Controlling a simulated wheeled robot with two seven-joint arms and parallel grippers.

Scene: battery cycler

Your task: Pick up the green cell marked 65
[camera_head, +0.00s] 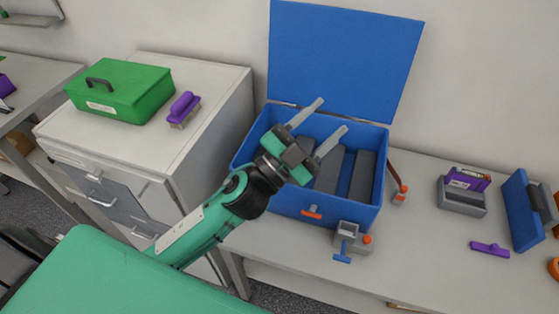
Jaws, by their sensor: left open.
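I see no green cell marked 65 in the head view. My left gripper (333,115) is open and empty, its two pale fingers spread in front of an open blue box (315,202). The box lid (345,50) stands up at the back. Dark grey upright blocks (361,175) show inside the box. The gripper and wrist hide part of its left interior. A purple block (468,178) with a label too small to read sits in a grey holder (462,203) to the right.
A green case (120,92) with a handle and a purple brush (184,109) sit on a white cabinet (150,60) at left. A small grey fixture (346,238) stands before the box. A purple piece (490,249) and a blue panel (521,210) are on the table's right.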

